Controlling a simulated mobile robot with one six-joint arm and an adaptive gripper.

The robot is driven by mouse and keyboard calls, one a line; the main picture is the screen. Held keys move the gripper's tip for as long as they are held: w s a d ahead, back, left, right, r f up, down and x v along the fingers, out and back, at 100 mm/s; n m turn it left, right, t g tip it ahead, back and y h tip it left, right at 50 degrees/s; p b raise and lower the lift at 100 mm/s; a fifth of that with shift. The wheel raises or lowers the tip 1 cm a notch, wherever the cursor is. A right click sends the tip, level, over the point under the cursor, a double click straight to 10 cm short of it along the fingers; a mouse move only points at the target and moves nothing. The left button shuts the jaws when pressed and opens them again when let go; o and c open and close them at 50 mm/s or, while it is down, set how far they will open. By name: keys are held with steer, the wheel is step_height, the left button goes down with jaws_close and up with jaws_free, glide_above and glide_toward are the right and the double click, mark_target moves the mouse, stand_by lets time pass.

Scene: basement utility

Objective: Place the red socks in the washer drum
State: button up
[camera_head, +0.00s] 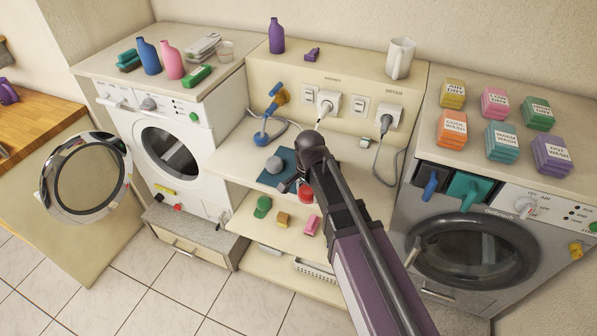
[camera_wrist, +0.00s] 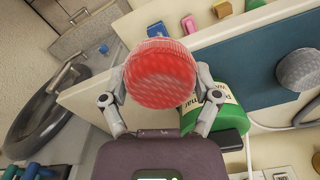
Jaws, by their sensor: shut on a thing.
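The red socks (camera_wrist: 160,72) are a rolled ball held between the two fingers of my gripper (camera_wrist: 161,84) in the wrist view. In the head view my gripper (camera_head: 298,186) is over the middle shelf unit, and a bit of the red socks (camera_head: 305,193) shows below it. The white washer (camera_head: 205,140) stands left of my arm. A round dark opening, the washer drum (camera_head: 168,152), shows in its front. A round glass door (camera_head: 88,178) stands swung out to the left. The drum's inside is too dark to make out.
A grey rolled ball (camera_head: 273,165) lies on a dark teal mat (camera_head: 287,160). A green labelled container (camera_wrist: 230,110) is close beside the socks. The grey machine (camera_head: 420,215) at right has its round door shut. Lower shelves hold small coloured items. Tiled floor (camera_head: 150,270) is clear.

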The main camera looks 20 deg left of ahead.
steer(key=shift+s+a+f, duration=0.2)
steer(key=shift+s+a, duration=0.15)
steer(key=shift+a, duration=0.1)
steer(key=s+a+f+b, duration=0.2)
steer(key=s+a+b, duration=0.1)
steer(key=s+a, duration=0.5)
steer(key=shift+s+a+f, duration=0.15)
steer(key=shift+s+f, duration=0.25)
steer(key=shift+w, duration=0.1)
steer(key=w, duration=0.9)
steer(key=w+d, duration=0.1)
steer(key=w, duration=0.3)
steer(key=shift+w, duration=0.15)
steer(key=shift+d, duration=0.1)
